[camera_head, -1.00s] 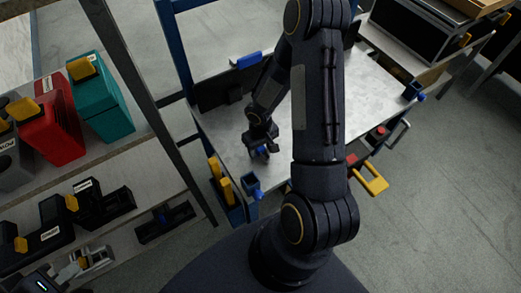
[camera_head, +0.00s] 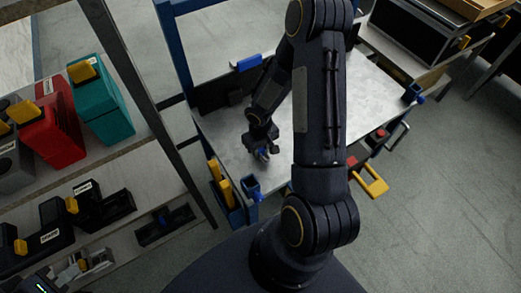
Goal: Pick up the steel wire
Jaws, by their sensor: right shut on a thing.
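My right arm rises through the middle of the head view and bends down to the left over the metal worktop (camera_head: 225,133). My right gripper (camera_head: 262,153) is low over the worktop near its front left corner. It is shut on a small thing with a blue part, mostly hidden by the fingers. I cannot tell whether this is the steel wire, and no wire can be made out elsewhere. My left gripper is not in view.
A shelf on the left holds a teal case (camera_head: 100,100), a red case (camera_head: 58,128) and several dark tools. Yellow-handled tools (camera_head: 220,180) and a blue holder (camera_head: 251,188) are at the worktop's front edge. A yellow handle (camera_head: 375,186) sticks out on the right.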

